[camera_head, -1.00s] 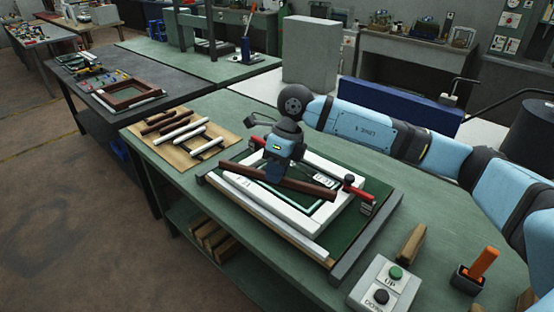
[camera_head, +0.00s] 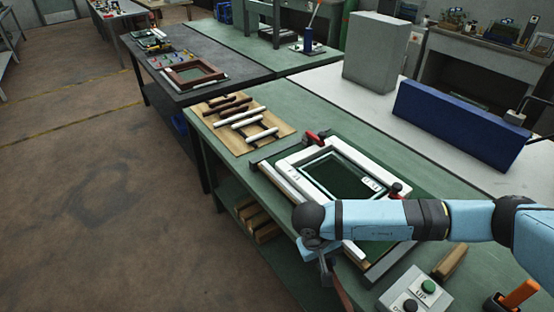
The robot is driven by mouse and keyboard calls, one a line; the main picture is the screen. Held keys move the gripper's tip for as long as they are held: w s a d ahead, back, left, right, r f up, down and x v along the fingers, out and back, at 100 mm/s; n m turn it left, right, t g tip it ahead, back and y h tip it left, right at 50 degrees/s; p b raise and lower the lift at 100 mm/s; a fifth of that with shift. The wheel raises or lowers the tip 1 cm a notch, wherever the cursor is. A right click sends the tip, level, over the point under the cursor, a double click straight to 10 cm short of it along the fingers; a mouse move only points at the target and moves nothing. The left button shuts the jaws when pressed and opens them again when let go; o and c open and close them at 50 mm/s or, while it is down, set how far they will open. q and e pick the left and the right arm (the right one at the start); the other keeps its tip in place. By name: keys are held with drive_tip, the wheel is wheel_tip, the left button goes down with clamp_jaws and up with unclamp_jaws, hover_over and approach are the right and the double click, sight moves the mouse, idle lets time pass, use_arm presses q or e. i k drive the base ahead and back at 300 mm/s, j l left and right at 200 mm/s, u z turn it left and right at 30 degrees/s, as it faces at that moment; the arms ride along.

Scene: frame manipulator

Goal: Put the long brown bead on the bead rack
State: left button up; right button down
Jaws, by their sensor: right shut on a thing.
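The long brown bead (camera_head: 342,294) shows only in part, as a dark reddish-brown strip pointing down below my right gripper (camera_head: 326,264). My right gripper is shut on it, in front of the work table's near edge and over the floor side. The fingers are partly hidden by the wrist. The bead rack (camera_head: 283,128) is a tan board at the far left end of the green table. Several brown and white beads lie across it. My right gripper is well apart from the rack, nearer to me. My left gripper is not in view.
A white frame (camera_head: 298,158) lies in a fixture with red-handled clamps (camera_head: 315,136), partly behind my right forearm. An UP/DOWN button box (camera_head: 414,291) and an orange-handled tool (camera_head: 521,293) stand at the near right. Open floor lies left of the table.

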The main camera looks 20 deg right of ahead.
sight(217, 99)
drive_tip(key=i+j+u, duration=0.25)
drive_tip(key=i, duration=0.2)
drive_tip(key=i+u, duration=0.25)
drive_tip(key=i, duration=0.2)
drive_tip(key=i+u, duration=0.1)
drive_tip(key=i, duration=1.3)
drive_tip(key=i+z, duration=0.3)
drive_tip(key=i, duration=0.3)
drive_tip(key=i+j+z, duration=0.3)
drive_tip(key=i, duration=0.25)
drive_tip(key=i+j+z, duration=0.2)
drive_tip(key=z, duration=0.2)
drive_tip(key=i+j+z, duration=0.65)
drive_tip(key=z, duration=0.15)
drive_tip(key=i+j+z, duration=0.2)
drive_tip(key=j+z, duration=0.2)
drive_tip(key=i+j+z, duration=0.15)
drive_tip(key=j, duration=0.25)
drive_tip(key=j+z, duration=0.15)
drive_tip(key=j, duration=0.25)
